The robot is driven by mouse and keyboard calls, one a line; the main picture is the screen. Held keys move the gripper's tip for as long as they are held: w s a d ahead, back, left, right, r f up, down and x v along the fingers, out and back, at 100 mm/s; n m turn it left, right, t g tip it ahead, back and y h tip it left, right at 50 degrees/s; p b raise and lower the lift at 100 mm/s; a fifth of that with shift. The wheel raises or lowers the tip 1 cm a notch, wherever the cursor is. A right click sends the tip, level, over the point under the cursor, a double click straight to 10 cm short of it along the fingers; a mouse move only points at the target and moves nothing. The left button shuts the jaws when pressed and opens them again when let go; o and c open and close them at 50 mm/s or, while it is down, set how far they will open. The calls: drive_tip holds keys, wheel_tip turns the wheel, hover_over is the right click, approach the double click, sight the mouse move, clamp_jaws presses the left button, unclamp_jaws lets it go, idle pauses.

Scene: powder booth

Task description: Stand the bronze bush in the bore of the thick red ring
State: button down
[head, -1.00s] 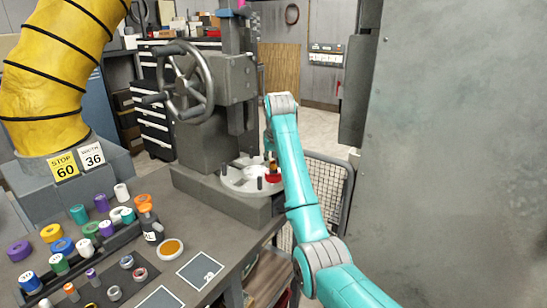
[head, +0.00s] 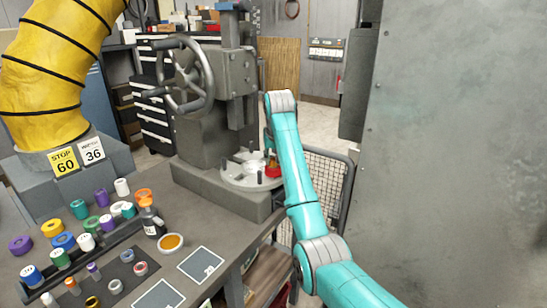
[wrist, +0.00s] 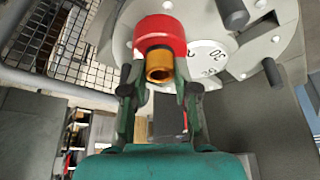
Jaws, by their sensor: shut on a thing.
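The thick red ring (wrist: 160,32) lies on the pale round table of the press, close to its rim. It also shows in the head view (head: 273,172), beside my arm. The bronze bush (wrist: 159,67) is a short hollow cylinder, its open end toward the wrist camera. My gripper (wrist: 160,80) is shut on the bush, one finger on each side. The far end of the bush meets or overlaps the red ring in the wrist view. The bore is hidden behind the bush, so I cannot tell whether the bush has entered it.
The round press table (head: 240,178) carries several dark upright pegs; one peg (wrist: 232,12) stands near the ring. The press column and handwheel (head: 185,80) rise to the left. The bench (head: 215,225) holds many coloured rings and bushes. A wire mesh cage (head: 325,185) stands to the right.

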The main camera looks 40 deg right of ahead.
drive_tip(key=shift+f, duration=0.25)
drive_tip(key=c, duration=0.8)
unclamp_jaws()
wheel_tip(320, 180, up, 10)
drive_tip(key=shift+f, duration=0.1)
